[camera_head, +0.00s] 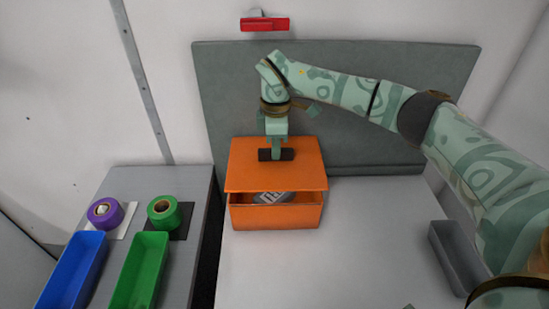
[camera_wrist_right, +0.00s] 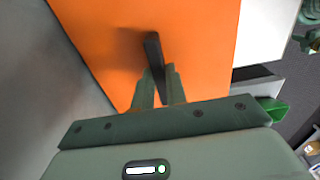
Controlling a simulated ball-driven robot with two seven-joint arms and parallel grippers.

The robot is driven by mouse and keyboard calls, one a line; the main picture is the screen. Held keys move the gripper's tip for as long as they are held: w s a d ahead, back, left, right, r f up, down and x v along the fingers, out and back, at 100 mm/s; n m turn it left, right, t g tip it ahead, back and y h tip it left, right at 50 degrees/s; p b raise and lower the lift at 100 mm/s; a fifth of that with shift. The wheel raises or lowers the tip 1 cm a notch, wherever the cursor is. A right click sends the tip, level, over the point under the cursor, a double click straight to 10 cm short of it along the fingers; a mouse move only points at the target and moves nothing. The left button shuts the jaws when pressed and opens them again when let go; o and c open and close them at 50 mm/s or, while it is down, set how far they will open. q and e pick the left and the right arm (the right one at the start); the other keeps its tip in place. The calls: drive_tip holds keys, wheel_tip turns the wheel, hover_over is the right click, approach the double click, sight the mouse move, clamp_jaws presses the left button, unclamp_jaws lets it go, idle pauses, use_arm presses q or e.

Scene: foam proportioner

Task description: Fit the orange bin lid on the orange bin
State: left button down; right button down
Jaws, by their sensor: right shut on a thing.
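The orange bin (camera_head: 275,217) stands on the light bench top. The orange bin lid (camera_head: 245,172) is over it, with a dark gap between its front edge and the bin's front rim. A grey item with light lettering (camera_head: 273,197) shows inside through the gap. The lid's rear edge against the bin is hidden. My right gripper (camera_head: 277,151) is shut on the black handle (camera_head: 288,155) on top of the lid. In the right wrist view the fingers (camera_wrist_right: 158,82) pinch the handle (camera_wrist_right: 153,48) above the lid (camera_wrist_right: 205,40). My left gripper is not in view.
A grey upright panel (camera_head: 350,145) stands close behind the bin. Left, a side table holds a blue tray (camera_head: 72,270), a green tray (camera_head: 138,270), a purple roll (camera_head: 105,213) and a green roll (camera_head: 164,212). A grey tray (camera_head: 455,258) is at right. Bench front is clear.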

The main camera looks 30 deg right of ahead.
drive_tip(key=f, duration=0.3)
drive_tip(key=shift+w+f+b, duration=0.25)
drive_tip(key=shift+b, duration=0.15)
drive_tip(key=shift+f, duration=0.6)
drive_tip(key=c, duration=1.4)
unclamp_jaws()
drive_tip(key=shift+r, duration=0.1)
